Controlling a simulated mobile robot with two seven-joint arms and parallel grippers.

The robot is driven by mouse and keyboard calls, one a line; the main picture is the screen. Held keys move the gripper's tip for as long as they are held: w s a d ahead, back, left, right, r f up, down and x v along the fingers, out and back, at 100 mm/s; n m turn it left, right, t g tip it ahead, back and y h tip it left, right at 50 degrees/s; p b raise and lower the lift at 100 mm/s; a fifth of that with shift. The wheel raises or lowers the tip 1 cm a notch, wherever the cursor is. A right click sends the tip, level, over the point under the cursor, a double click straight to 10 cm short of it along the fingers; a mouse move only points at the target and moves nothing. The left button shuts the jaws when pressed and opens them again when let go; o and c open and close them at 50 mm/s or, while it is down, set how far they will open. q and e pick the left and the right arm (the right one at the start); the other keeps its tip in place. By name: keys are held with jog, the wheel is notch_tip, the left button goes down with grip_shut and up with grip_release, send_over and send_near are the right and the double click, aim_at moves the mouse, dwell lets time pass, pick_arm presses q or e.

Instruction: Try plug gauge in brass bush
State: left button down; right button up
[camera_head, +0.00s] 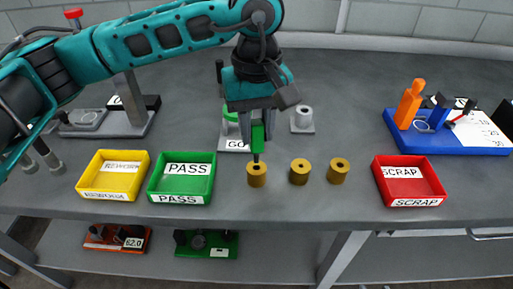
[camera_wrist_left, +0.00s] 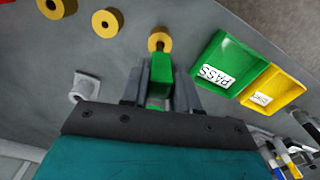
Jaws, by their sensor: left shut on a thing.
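The plug gauge has a green handle (camera_head: 257,138) and a dark pin; the handle also shows in the left wrist view (camera_wrist_left: 160,72). My left gripper (camera_head: 257,126) is shut on the handle and holds it upright, pin down. The pin tip is at the hole of the leftmost brass bush (camera_head: 257,176), which also shows in the wrist view (camera_wrist_left: 159,39). I cannot tell whether the tip has entered. Two more brass bushes, the middle one (camera_head: 299,174) and the right one (camera_head: 338,174), stand to the right. My right gripper is not in view.
A green PASS tray (camera_head: 181,185) and a yellow REWORK tray (camera_head: 112,182) stand left of the bushes. A red SCRAP tray (camera_head: 410,185) stands right. Behind are a GO-labelled stand (camera_head: 235,145), a small grey stand (camera_head: 302,121) and a blue tool holder (camera_head: 447,142).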

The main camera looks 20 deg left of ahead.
pick_arm(q)
jog(key=shift+r+p, duration=0.8)
jog(key=shift+r, duration=1)
